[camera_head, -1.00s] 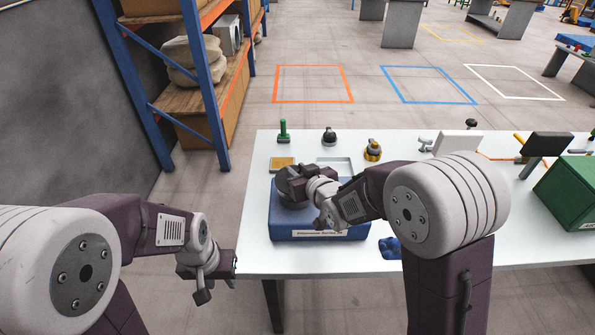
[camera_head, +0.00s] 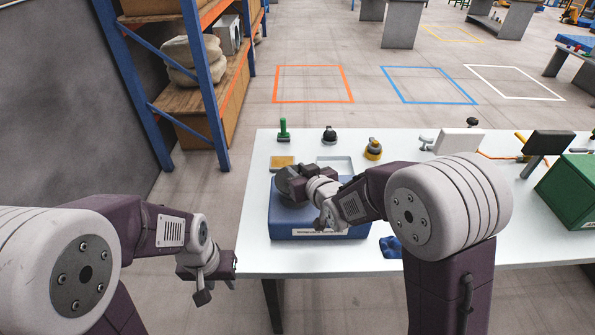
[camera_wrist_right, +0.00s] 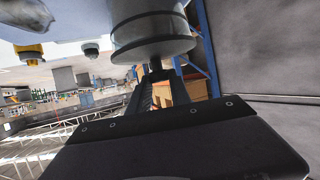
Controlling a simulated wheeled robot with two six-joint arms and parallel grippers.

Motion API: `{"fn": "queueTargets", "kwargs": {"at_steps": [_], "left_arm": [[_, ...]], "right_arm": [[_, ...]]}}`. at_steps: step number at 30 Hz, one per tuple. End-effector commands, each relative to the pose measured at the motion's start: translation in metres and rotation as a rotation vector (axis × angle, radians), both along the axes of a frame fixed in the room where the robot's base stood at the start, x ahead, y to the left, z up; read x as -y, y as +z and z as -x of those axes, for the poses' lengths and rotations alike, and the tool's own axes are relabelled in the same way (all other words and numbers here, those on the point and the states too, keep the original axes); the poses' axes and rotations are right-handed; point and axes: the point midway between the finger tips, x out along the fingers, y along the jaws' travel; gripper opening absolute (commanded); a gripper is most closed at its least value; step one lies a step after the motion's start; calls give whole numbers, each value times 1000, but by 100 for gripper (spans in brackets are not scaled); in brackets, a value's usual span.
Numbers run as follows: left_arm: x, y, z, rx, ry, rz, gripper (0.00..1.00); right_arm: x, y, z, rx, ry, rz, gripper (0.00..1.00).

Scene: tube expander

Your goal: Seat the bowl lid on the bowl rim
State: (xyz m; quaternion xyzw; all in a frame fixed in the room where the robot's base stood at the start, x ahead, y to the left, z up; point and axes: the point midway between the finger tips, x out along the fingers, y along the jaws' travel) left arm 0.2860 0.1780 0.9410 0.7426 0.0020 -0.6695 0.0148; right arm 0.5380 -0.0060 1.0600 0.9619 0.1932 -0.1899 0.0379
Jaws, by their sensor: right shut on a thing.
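My right gripper (camera_head: 293,181) is over the left part of a blue box-shaped unit (camera_head: 321,233) with a white label on its front. A dark grey round part (camera_head: 284,198) shows just beneath it, mostly hidden. In the right wrist view, which looks upside down, the fingers (camera_wrist_right: 157,84) are shut on a small dark knob under a grey disc, the bowl lid (camera_wrist_right: 152,48). A second round band, likely the bowl (camera_wrist_right: 147,14), lies against or very close to it; I cannot tell whether they touch. My left gripper (camera_head: 214,281) hangs empty off the table's left edge.
The white table (camera_head: 262,228) also bears a green-handled tool (camera_head: 283,130), a black knobbed piece (camera_head: 329,136), a yellow-based one (camera_head: 373,149), an orange-brown pad (camera_head: 283,163), a pale tray (camera_head: 336,164) and a crumpled blue cloth (camera_head: 391,247). A green box (camera_head: 569,190) stands right.

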Motion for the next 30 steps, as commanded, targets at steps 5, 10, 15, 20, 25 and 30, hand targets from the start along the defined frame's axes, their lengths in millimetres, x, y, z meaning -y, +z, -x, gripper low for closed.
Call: {"fn": "queueTargets", "kwargs": {"at_steps": [5,10,15,20,25,30], "left_arm": [[0,-1,0,0,0,0,36],[0,-1,0,0,0,0,36],[0,-1,0,0,0,0,36],[0,-3,0,0,0,0,36],[0,-3,0,0,0,0,36],[0,-2,0,0,0,0,36]], "right_arm": [[0,-1,0,-3,0,1,0],[0,-2,1,-4,0,2,0],[0,-2,1,-5,0,2,0],[0,-3,1,-7,3,3,0],[0,-3,1,-8,3,3,38],[0,-2,1,-6,3,2,50]]}}
